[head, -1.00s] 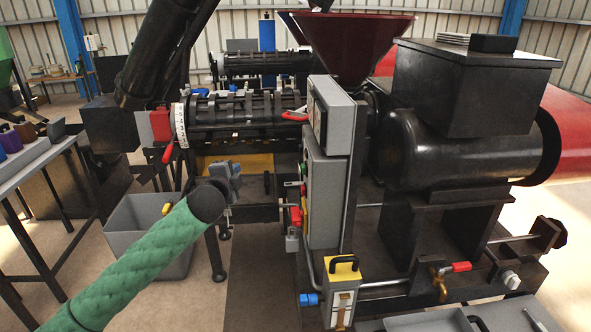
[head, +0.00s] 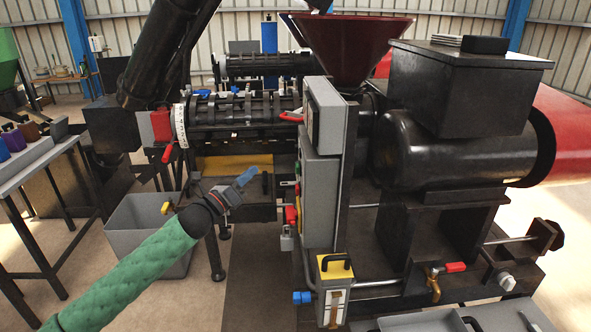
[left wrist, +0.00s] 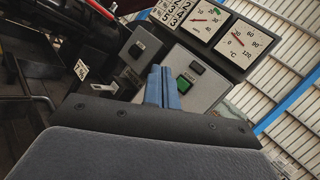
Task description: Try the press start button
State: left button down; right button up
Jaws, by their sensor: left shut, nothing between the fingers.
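The grey press control box (head: 320,195) stands on the near side of the screw press, its button face turned left and seen edge-on in the head view. A green button (left wrist: 184,85) sits on a grey panel in the left wrist view, just right of my fingertips. My left gripper (head: 247,177) has its blue fingers closed together and empty. It points up and right toward the box, apart from it in the head view. The blue fingers also show in the left wrist view (left wrist: 162,87); whether they touch the panel cannot be told. My right gripper is not in view.
Black switches (left wrist: 138,49) and dial gauges (left wrist: 205,22) surround the panel in the left wrist view. A grey bin (head: 150,235) stands below my left arm. A workbench (head: 40,160) is at the left.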

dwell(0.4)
